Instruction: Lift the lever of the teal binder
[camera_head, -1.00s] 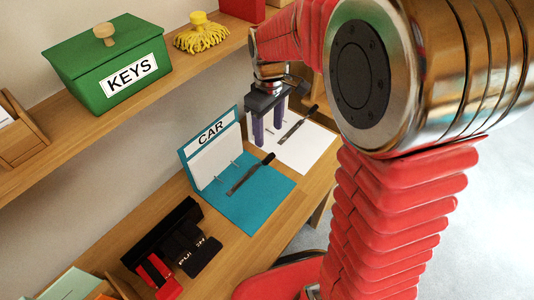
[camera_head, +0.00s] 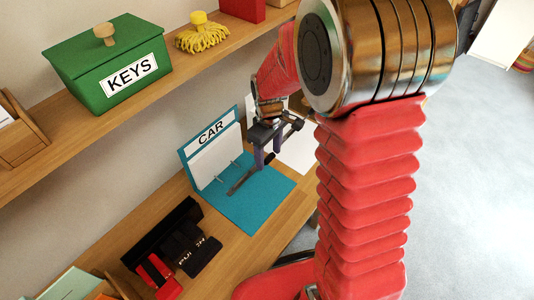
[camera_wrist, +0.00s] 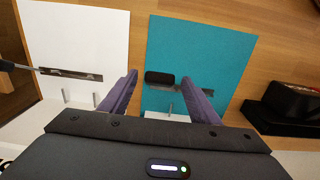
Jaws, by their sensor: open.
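The teal binder (camera_head: 258,208) lies open on the wooden desk, its upright cover labelled CAR. Its lever, a dark bar (camera_head: 243,181), lies across the teal panel; its upper end is hidden by my gripper. In the wrist view the lever's dark handle (camera_wrist: 159,78) shows between the two fingers, on the teal panel (camera_wrist: 203,55), with the metal rings nearer the camera. My gripper (camera_head: 265,160) is open, with purple fingers pointing down over the lever's end. The wrist view also shows my gripper (camera_wrist: 159,90). Whether the fingers touch the lever cannot be told.
A white binder (camera_head: 297,152) with its own lever lies just beyond the teal one. A black hole punch (camera_head: 185,245) stands nearer on the desk. The shelf (camera_head: 150,100) above holds a green KEYS box (camera_head: 108,65) and a yellow brush (camera_head: 201,36).

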